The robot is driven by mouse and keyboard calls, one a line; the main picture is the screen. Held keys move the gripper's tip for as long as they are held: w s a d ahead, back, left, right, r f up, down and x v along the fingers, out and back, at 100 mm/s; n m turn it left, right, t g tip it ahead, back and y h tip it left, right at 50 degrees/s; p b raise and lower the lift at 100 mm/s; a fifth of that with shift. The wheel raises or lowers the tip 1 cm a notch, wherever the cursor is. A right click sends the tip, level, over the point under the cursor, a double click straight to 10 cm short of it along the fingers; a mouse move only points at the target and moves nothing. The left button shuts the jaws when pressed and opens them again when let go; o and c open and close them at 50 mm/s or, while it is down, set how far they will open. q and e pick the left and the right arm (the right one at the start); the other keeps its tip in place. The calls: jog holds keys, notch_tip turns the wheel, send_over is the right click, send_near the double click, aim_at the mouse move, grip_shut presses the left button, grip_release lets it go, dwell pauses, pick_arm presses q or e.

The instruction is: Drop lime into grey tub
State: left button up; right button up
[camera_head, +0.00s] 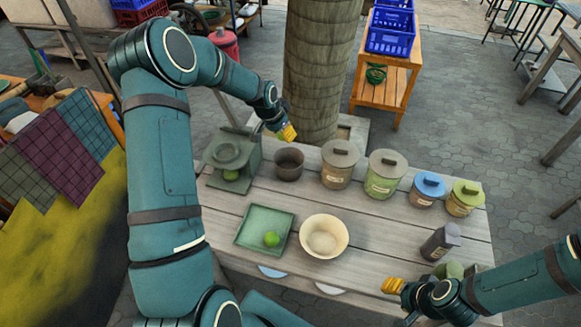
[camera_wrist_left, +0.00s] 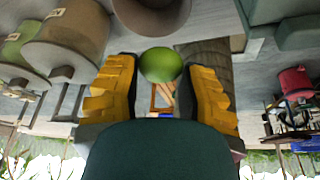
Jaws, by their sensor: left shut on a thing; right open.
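My left gripper (camera_head: 287,132) is shut on a lime (camera_wrist_left: 160,65), which shows between its yellow fingers in the left wrist view. In the head view the held lime is hidden by the gripper. The open grey-brown tub (camera_head: 289,163) stands on the table just below the gripper in the picture; its round side also shows at the top of the left wrist view (camera_wrist_left: 152,18). The lime is apart from the tub. My right gripper (camera_head: 393,286) is open and empty near the table's front right.
A green tray (camera_head: 251,244) holds another green fruit, beside a cream bowl (camera_head: 324,237). A green scale-like device (camera_head: 233,155) with a green fruit stands left of the tub. Several lidded canisters (camera_head: 340,165) line the back right. A dark jar (camera_head: 440,243) stands at right.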

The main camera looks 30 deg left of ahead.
pick_arm(q)
notch_tip(320, 180, down, 5)
jog(key=shift+r+b, duration=0.2)
jog(key=shift+b, duration=0.85)
jog(key=o, duration=1.2)
jog(key=v, duration=1.2)
jog(key=shift+s, duration=0.1)
